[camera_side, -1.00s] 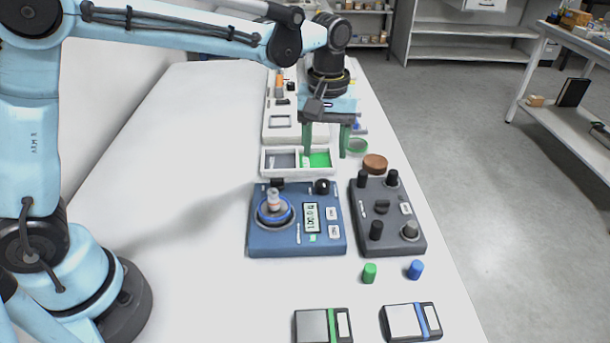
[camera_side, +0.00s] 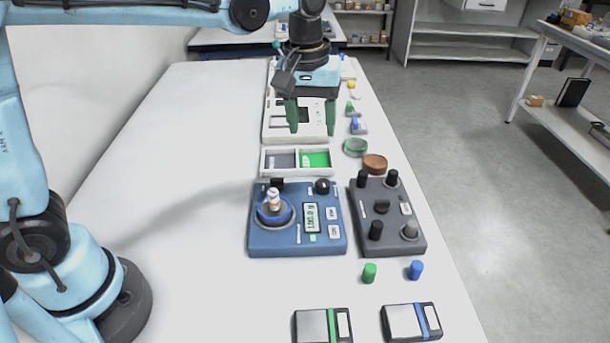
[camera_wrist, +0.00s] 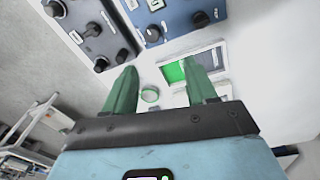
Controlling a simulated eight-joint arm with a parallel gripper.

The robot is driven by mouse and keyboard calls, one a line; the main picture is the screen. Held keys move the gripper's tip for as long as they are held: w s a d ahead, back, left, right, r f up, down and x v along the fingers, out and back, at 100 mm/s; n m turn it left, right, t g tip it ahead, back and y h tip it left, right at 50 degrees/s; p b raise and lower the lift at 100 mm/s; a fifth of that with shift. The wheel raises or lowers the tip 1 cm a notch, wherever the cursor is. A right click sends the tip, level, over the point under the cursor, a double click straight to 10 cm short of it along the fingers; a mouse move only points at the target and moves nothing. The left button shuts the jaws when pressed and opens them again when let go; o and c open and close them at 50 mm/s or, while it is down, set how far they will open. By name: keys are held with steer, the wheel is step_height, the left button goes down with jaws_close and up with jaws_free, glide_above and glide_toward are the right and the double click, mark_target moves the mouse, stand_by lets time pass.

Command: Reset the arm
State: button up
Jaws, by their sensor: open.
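My gripper (camera_side: 311,118) is open and empty, with its two green fingers apart. In the side view it hangs above the far part of the white table, over a pale device (camera_side: 275,128). In the wrist view the gripper (camera_wrist: 163,88) shows at the bottom, its fingers pointing toward the blue scale and the white tray. A white tray (camera_side: 265,172) with a grey and a green compartment lies between the scale and my gripper.
Right of the scale is a dark grey knobbed box (camera_side: 381,219). A brown round piece (camera_side: 375,164) and a green ring (camera_side: 355,147) lie behind it. Green (camera_side: 370,273) and blue (camera_side: 416,269) cylinders stand in front, near two flat devices (camera_side: 322,325). The table's left side is clear.

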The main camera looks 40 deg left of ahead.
steer(key=s+a+f+m+t, duration=0.3)
steer(key=s+a+m+t, duration=0.3)
steer(key=s, duration=0.6)
steer(key=shift+s+a+f, duration=0.15)
steer(key=shift+s+a, duration=0.1)
steer(key=shift+a, duration=0.7)
stand_by(0.9)
